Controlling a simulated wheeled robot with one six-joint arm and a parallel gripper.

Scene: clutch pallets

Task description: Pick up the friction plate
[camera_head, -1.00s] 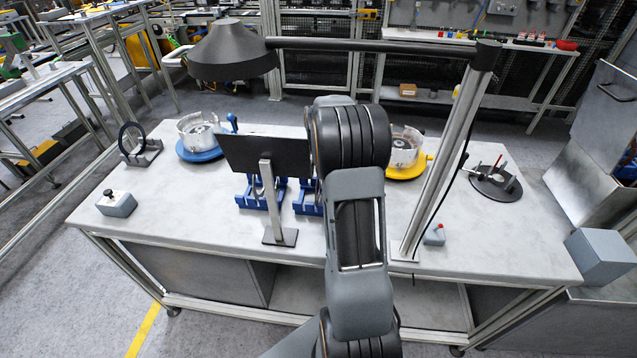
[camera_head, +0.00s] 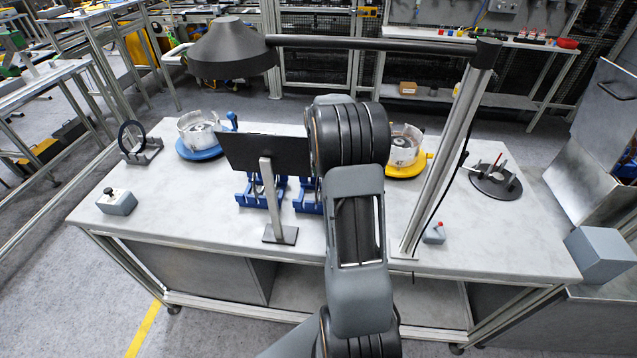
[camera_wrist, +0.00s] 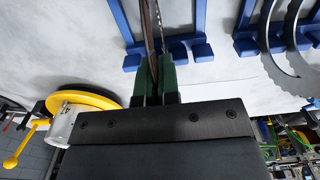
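My gripper (camera_wrist: 156,82) has two green-padded fingers in the wrist view. They are close together on either side of a thin brownish friction plate (camera_wrist: 151,28), seen nearly edge-on. The plate reaches down between the pads, and the fingers look shut on it. It stands upright by a blue rack (camera_wrist: 127,30). In the head view my arm and a dark panel (camera_head: 265,152) hide my gripper and the plate.
Another blue rack (camera_wrist: 250,45) holds grey ring plates (camera_wrist: 283,50) at the right of the wrist view. A yellow turntable fixture (camera_head: 407,168) and a blue one (camera_head: 199,152) stand on the table (camera_head: 165,200). A lamp post (camera_head: 445,165) rises right of my arm.

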